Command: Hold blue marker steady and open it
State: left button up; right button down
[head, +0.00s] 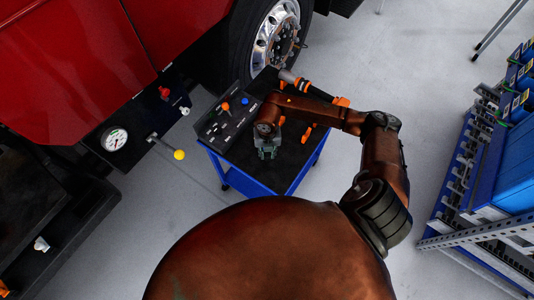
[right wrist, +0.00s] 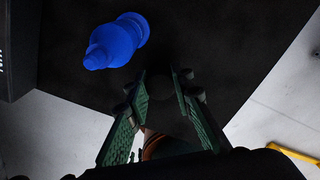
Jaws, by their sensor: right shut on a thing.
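A blue rounded piece (right wrist: 118,40) with a narrow nose and a wider collar shows at the upper left in the right wrist view. It is the only blue marker-like thing there and lies outside my fingers. A small blue spot (head: 245,101) shows on the cart's dark tray in the head view. My right gripper (head: 268,153) points down over the cart's black top. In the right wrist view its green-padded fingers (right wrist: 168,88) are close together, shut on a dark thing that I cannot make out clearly. My left gripper is not in view.
The blue cart (head: 243,183) has a dark tray (head: 229,117) with small parts at its left. A truck wheel (head: 275,38) stands behind it, a red truck body (head: 80,70) at the left. A rack with blue bins (head: 512,165) stands at the right. Open floor surrounds the cart's front.

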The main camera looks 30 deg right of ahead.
aim_at(267, 154)
jog(key=shift+f, duration=0.15)
jog(key=c, duration=1.7)
grip_release()
notch_tip(267, 154, up, 12)
jog(key=shift+r+p, duration=0.2)
jog(key=shift+p, duration=0.45)
